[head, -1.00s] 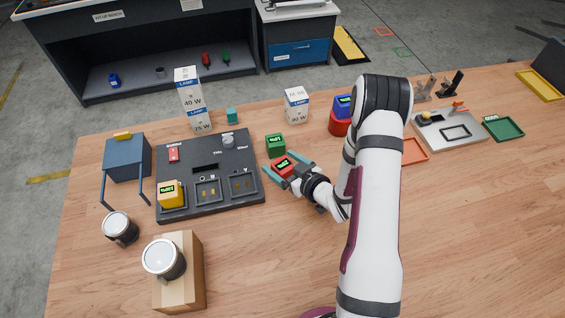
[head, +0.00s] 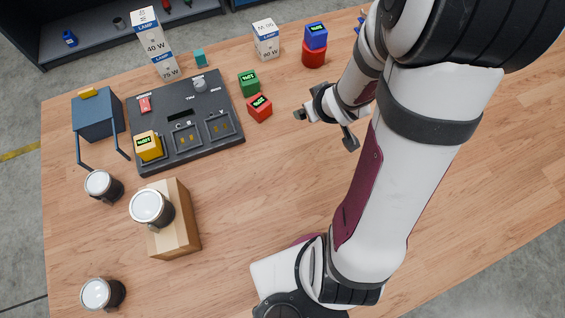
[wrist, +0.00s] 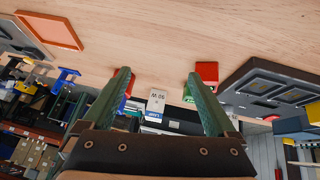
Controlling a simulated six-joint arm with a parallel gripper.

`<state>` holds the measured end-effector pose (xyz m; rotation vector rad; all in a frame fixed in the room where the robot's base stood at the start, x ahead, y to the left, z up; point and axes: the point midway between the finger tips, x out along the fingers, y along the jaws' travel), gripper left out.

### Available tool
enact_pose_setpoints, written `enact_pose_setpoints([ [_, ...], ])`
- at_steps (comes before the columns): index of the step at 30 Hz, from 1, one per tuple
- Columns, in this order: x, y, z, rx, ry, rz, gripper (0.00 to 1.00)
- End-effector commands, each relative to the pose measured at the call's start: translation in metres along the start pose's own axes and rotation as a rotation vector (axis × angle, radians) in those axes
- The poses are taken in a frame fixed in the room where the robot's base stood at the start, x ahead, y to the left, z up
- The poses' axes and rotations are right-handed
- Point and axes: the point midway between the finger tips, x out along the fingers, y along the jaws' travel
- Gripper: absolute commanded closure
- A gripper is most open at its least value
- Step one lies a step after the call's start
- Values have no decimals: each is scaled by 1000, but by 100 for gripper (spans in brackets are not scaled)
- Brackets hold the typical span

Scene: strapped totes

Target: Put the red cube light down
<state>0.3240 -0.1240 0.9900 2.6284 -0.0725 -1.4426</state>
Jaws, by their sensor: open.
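The red cube light (head: 260,108) with a small green-lettered display rests on the wooden table, just right of the dark panel (head: 185,122). It sits close in front of the green cube light (head: 249,83); I cannot tell if they touch. My gripper (head: 323,127) is open and empty, apart from the red cube and to its right in the head view. In the wrist view, the red cube (wrist: 207,71) shows beyond the right finger of my open gripper (wrist: 158,77), with the green cube partly hidden behind that finger.
A yellow cube light (head: 148,146) sits on the panel's left front. White lamp boxes (head: 266,40) stand behind. Jar-like lamps and a wooden block (head: 181,240) are front left. The table's middle is clear.

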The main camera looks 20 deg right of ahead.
Motion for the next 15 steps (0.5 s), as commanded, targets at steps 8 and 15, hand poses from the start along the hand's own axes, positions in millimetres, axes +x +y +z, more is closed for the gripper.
enact_pose_setpoints([
  [8, -161, -92, 54, 456, -462, -22, 8],
  [15, -222, -145, 85, 573, -640, -149, 8],
])
